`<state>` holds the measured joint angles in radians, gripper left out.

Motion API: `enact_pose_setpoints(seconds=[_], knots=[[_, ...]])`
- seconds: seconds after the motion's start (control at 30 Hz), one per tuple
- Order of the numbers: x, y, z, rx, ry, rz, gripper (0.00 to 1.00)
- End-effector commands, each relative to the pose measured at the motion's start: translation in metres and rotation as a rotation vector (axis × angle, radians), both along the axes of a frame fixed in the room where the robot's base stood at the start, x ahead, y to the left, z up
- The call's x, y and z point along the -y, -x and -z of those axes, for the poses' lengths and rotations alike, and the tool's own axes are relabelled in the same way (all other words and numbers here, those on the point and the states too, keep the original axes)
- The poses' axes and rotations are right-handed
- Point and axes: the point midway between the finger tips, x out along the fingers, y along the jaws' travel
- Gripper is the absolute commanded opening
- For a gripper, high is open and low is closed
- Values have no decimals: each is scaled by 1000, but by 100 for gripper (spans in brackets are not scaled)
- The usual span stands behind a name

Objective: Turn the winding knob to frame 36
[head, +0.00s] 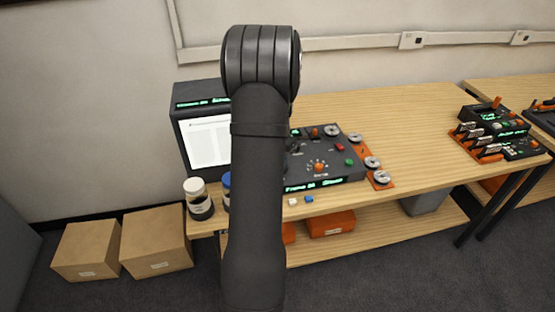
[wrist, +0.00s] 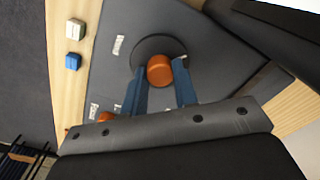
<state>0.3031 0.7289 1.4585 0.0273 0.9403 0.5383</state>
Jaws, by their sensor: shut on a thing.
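The wrist view shows an orange round knob (wrist: 159,70) on a dark round base on the grey device panel (wrist: 110,62). My gripper (wrist: 161,82) has its two blue fingers on either side of this knob and is shut on it. In the head view my arm hides the gripper and part of the control panel (head: 333,174). An orange knob (head: 319,167) shows on that panel; I cannot tell if it is the held one. A green display (head: 314,186) on the panel's front edge reads "Frame" and a number too blurred to be sure of.
A screen (head: 208,143) stands at the left of the wooden table (head: 405,120). Jars (head: 199,200) and small white (head: 292,201) and blue (head: 309,198) blocks are at the front edge. Orange plates with round reels (head: 372,163) lie right of the panel.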

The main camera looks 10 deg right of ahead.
Motion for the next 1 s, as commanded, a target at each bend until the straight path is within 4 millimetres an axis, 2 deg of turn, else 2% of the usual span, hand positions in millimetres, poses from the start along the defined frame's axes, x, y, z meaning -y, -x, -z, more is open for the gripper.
enact_pose_setpoints(seconds=[0.33,0.37,0.43,0.47,0.77,0.87,1.0], knots=[[-1,0,1,-2,-1,1,4],[-1,0,1,-2,-1,1,33],[0,0,1,-1,0,1,46],[0,0,1,-1,0,1,48],[0,0,-2,0,0,1,48],[0,0,-10,1,0,1,48],[1,0,-35,4,2,1,48]])
